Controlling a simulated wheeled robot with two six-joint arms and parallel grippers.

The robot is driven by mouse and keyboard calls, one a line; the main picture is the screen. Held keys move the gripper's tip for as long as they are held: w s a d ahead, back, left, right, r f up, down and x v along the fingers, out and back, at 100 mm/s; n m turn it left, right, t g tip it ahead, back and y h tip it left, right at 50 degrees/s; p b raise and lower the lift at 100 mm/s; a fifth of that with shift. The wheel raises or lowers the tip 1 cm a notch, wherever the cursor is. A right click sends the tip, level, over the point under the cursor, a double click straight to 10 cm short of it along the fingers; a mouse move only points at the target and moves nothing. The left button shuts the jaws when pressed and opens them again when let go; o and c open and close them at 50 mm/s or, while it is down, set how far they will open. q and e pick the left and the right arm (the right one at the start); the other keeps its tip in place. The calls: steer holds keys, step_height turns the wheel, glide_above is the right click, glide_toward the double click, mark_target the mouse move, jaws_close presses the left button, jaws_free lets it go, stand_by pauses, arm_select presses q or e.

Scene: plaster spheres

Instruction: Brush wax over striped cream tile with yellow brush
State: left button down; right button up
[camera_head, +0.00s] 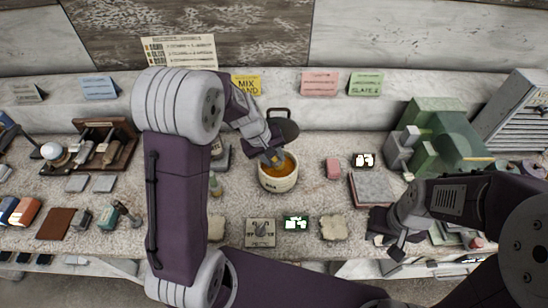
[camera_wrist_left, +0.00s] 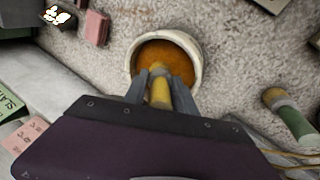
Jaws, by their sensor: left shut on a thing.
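My left gripper (camera_head: 270,157) is shut on the yellow brush (camera_wrist_left: 160,93), whose handle shows between the fingers in the left wrist view. It is over the cream pot (camera_head: 277,185) of orange wax (camera_wrist_left: 165,58). The brush's lower end is at the wax; its bristles are hidden. A cream tile (camera_head: 333,228) with uneven edges lies on the front of the counter, right of centre; I cannot make out stripes on it. A pale tile with a dark mark (camera_head: 260,233) lies to its left. My right gripper (camera_head: 386,244) is low at the right, its opening unclear.
A small dark green card (camera_head: 296,223) lies between the two tiles. A pink block (camera_head: 333,168) and a grey slab (camera_head: 371,189) are right of the pot. Green blocks (camera_head: 440,135) crowd the right. A green-bodied item (camera_wrist_left: 292,120) stands beside the pot.

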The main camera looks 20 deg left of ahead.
stand_by(0.5)
arm_select(q)
step_height(320, 180, up, 7)
steer(key=p, duration=0.6)
steer(key=shift+p, duration=0.3)
